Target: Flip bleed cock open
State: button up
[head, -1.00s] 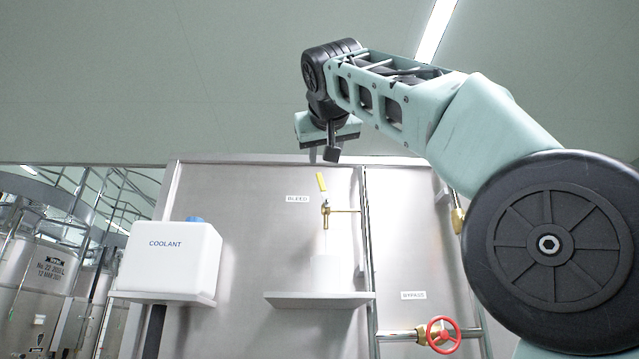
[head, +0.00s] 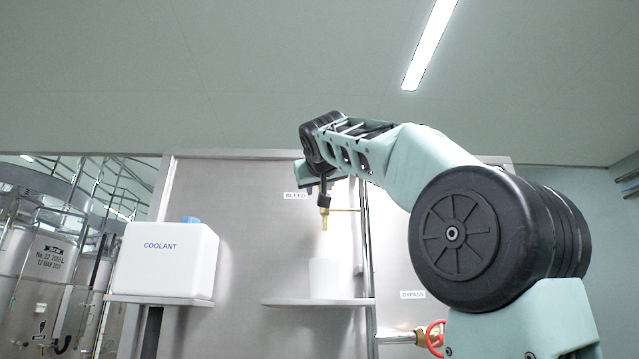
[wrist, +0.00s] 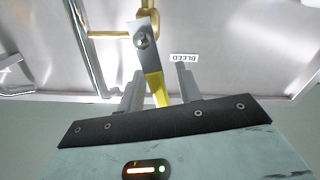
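The brass bleed cock (head: 324,213) is on a thin pipe beside the BLEED label (head: 296,196), its spout pointing down. In the wrist view, where the label is upside down, the cock's body (wrist: 148,17) is at the top. Its lever has a grey metal plate with a bolt and a yellow handle (wrist: 157,90). My gripper (head: 323,190) is at the cock from above and hides the handle in the head view. In the wrist view my gripper (wrist: 159,84) is open, with one finger on each side of the yellow handle and narrow gaps visible.
A white cup (head: 323,279) stands on a shelf (head: 300,302) under the spout. A COOLANT tank (head: 165,262) is at left. A vertical pipe (head: 367,250) runs just right of the cock. A red valve wheel (head: 434,338) is lower right, by the BYPASS label (head: 413,295).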

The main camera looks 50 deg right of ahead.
grip_shut()
jog(key=m+b, duration=0.1)
jog(key=s+d+m, duration=0.1)
jog(key=m, duration=0.1)
jog(key=shift+b, duration=0.35)
grip_release()
jog(key=shift+s+a, duration=0.15)
jog(key=b+v, duration=0.4)
jog(key=v, duration=1.3)
jog(key=shift+a, duration=0.1)
